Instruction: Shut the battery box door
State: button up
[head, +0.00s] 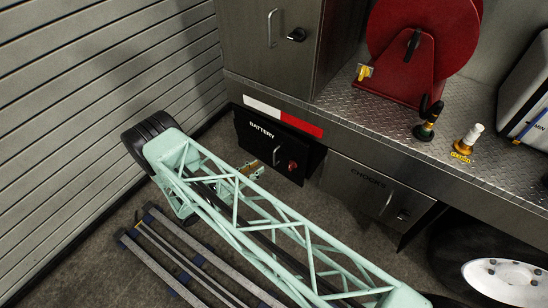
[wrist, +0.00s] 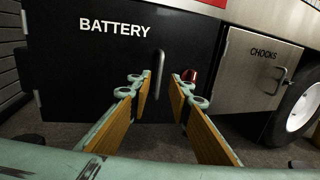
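The battery box door (head: 262,145) is a black panel marked BATTERY, low on the loader's side. It seems to stand a little ajar, with a dark gap along its right edge in the head view. In the wrist view the door (wrist: 90,65) fills the left and middle, with hinges at its left edge. Its bar handle (wrist: 160,70) and red knob (wrist: 189,75) are near the right edge. My gripper (wrist: 162,82) is open, its fingers apart in front of the handle and knob. Whether they touch the door cannot be told. In the head view my gripper (head: 256,168) is partly hidden.
The grey CHOCKS door (head: 365,188) is to the right, with a wheel (head: 500,275) beyond it. A steel deck (head: 400,115) with a red reel (head: 420,45) lies above. A slatted wall (head: 90,90) stands at left. Long rails (head: 170,260) lie on the floor near my arm.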

aim_at(274, 157)
jog(key=shift+b+x, duration=0.5)
jog(key=shift+x, duration=4.75)
grip_shut()
